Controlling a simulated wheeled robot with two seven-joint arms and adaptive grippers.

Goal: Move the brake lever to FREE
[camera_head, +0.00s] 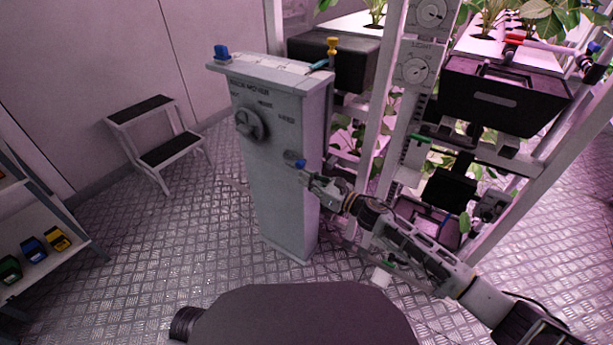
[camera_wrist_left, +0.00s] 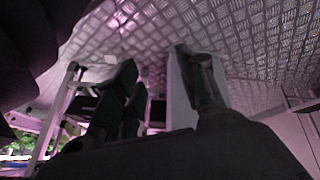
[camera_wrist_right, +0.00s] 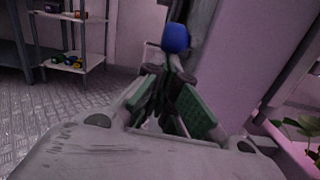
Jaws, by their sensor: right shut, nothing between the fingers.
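A grey pedestal (camera_head: 282,190) stands on the floor in the middle of the head view, with a round dial (camera_head: 251,124) on its front face. A blue knob (camera_head: 299,163) on a lever sits low on the right of this face; the lever's lettering is too small to read. My right gripper (camera_head: 309,179) is just in front of and below this knob. In the right wrist view the blue knob (camera_wrist_right: 175,38) shows just beyond the closed, empty fingertips (camera_wrist_right: 164,78); contact cannot be told. My left gripper (camera_wrist_left: 162,95) shows only in its wrist view, fingers apart and empty.
Plant racks with a black bin (camera_head: 508,95) are close on the right. A step stool (camera_head: 158,135) and shelf (camera_head: 40,275) stand left. Floor left of the pedestal is clear.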

